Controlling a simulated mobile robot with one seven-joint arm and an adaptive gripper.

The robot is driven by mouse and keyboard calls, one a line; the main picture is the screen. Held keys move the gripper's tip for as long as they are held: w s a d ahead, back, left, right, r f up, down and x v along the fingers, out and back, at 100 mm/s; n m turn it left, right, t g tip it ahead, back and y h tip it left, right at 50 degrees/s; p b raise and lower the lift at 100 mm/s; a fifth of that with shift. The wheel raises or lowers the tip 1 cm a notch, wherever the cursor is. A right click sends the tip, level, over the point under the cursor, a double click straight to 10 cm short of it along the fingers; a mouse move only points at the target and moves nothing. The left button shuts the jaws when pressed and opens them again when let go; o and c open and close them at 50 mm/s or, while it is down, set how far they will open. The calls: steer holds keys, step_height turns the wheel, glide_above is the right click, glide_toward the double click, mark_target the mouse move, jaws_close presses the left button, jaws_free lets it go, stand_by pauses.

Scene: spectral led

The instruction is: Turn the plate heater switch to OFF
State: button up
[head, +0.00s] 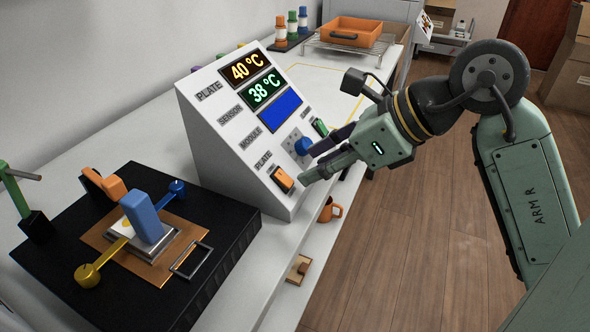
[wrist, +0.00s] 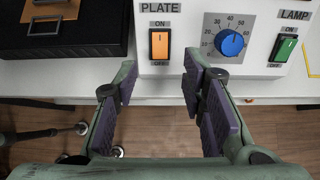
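The plate heater switch (head: 283,180) is an orange rocker on the lower part of the sloped white control panel, under a PLATE label. In the wrist view the orange switch (wrist: 159,44) sits between an ON mark above and a partly hidden OFF mark below, with a line symbol lit on its face. My gripper (head: 313,165) is close in front of the panel's lower part. In the wrist view my gripper (wrist: 160,88) has its two fingers spread wide, with nothing between them. The switch lies ahead of the gap, apart from both fingers.
A blue dial (wrist: 230,43) and a green LAMP switch (wrist: 285,48) are right of the orange switch. The panel (head: 225,125) displays 40 °C and 38 °C. A black base (head: 215,275) with a copper plate stands to the left. An orange mug (head: 329,209) is below the table top.

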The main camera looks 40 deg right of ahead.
mark_target(287, 180)
steer(key=shift+x, duration=2.75)
steer(key=shift+c, duration=0.6)
steer(key=shift+r, duration=0.1)
jaws_close()
